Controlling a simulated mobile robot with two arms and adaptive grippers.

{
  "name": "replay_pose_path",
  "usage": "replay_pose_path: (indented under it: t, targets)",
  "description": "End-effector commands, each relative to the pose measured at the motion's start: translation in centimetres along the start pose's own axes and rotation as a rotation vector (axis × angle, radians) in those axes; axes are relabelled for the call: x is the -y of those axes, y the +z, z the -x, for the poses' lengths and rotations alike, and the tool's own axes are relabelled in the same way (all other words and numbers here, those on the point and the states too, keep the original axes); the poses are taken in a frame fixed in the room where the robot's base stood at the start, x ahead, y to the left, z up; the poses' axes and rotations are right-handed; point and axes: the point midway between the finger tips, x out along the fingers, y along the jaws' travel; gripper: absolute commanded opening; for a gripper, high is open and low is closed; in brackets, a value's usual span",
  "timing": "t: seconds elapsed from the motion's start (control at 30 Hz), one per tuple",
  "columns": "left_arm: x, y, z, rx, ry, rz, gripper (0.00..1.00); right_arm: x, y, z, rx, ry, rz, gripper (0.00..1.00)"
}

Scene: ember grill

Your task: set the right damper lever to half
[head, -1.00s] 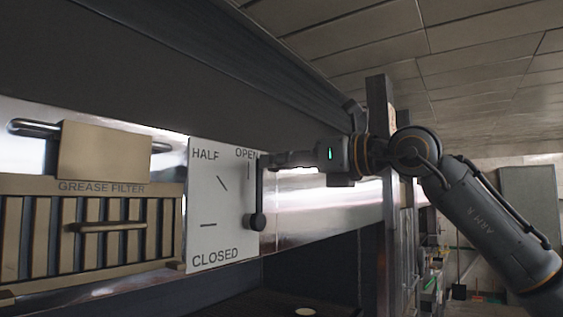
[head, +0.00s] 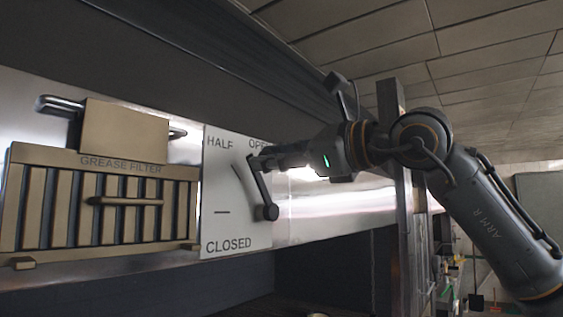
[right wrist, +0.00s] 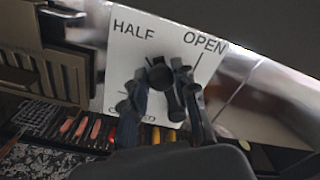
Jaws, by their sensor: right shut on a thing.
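The right damper lever (head: 262,190) is a dark bar on a white plate (head: 222,232) marked HALF, OPEN and CLOSED. Its round hub is at the lower right, and the bar leans up and left from it, between the OPEN and HALF directions. My right gripper (head: 262,161) is shut on the lever's upper end, reaching in from the right. In the right wrist view, the lever's dark round end (right wrist: 160,76) shows between the fingers, which hide part of the plate and its CLOSED label. My left gripper is not in view.
A tan grease filter (head: 98,162) with a handle and a tan box (head: 124,132) on a bar are left of the plate. A dark hood overhangs above. The right wrist view shows a grill (right wrist: 75,124) with food below.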

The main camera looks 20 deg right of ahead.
Motion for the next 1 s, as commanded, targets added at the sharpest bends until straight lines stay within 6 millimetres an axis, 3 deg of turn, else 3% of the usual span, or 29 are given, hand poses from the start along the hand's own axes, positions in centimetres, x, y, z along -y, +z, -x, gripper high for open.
replay_pose_path:
  t: [0.33,0.9,0.93,1.0]
  targets:
    - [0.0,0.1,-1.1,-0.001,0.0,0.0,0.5,-1.8,-0.1,0.0,0.002,0.002,0.155,0.0]
    - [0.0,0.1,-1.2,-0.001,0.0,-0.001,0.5,-2.1,-0.2,0.0,0.0,0.003,0.185,0.0]
    - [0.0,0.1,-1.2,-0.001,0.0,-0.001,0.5,-2.1,-0.2,0.0,0.0,0.003,0.185,0.34]
    - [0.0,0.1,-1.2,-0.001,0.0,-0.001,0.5,-2.1,-0.2,0.0,0.0,0.003,0.185,0.48]
